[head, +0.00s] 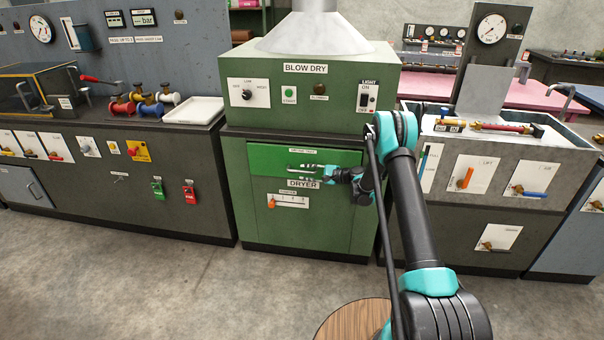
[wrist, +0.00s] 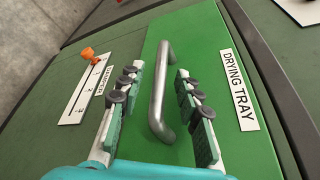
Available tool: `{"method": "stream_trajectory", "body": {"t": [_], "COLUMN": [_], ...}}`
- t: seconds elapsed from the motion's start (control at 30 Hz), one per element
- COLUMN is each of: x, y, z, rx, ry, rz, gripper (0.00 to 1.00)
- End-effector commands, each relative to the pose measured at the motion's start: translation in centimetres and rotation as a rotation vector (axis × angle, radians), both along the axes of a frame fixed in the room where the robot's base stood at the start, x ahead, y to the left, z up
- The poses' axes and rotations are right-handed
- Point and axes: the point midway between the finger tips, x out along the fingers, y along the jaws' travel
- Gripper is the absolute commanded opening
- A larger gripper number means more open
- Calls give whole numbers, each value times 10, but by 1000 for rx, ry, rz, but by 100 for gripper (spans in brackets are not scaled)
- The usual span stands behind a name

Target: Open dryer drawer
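The dryer drawer (head: 265,158) is a bright green front panel in the dark green blow-dry cabinet, and it looks shut. It also fills the middle of the wrist view (wrist: 195,45), with a "DRYING TRAY" label at right. Its grey metal bar handle (wrist: 157,95) runs lengthwise between my gripper's fingers. My gripper (wrist: 159,72) is open, with one finger on each side of the handle and a visible gap to both. In the head view my gripper (head: 312,172) is at the drawer front and hides part of the handle.
Below the drawer is a "DRYER" label and a panel with an orange lever (head: 271,202). A blow-dry control panel (head: 290,92) and a hood are above. A bench with colored valves (head: 145,105) stands left, a grey sink (head: 500,150) right. Floor in front is clear at left; a round wooden top (head: 355,320) is near.

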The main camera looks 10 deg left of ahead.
Motion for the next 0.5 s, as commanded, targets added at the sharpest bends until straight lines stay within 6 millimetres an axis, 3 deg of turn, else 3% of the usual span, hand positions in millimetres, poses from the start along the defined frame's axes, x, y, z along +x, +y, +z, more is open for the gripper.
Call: {"method": "stream_trajectory", "body": {"t": [0.2,0.5], "x": [7,9], "y": [19,22], "z": [-5,-5], "rx": [-1,-1], "ry": [-1,-1], "rz": [1,-1], "gripper": [34,34]}}
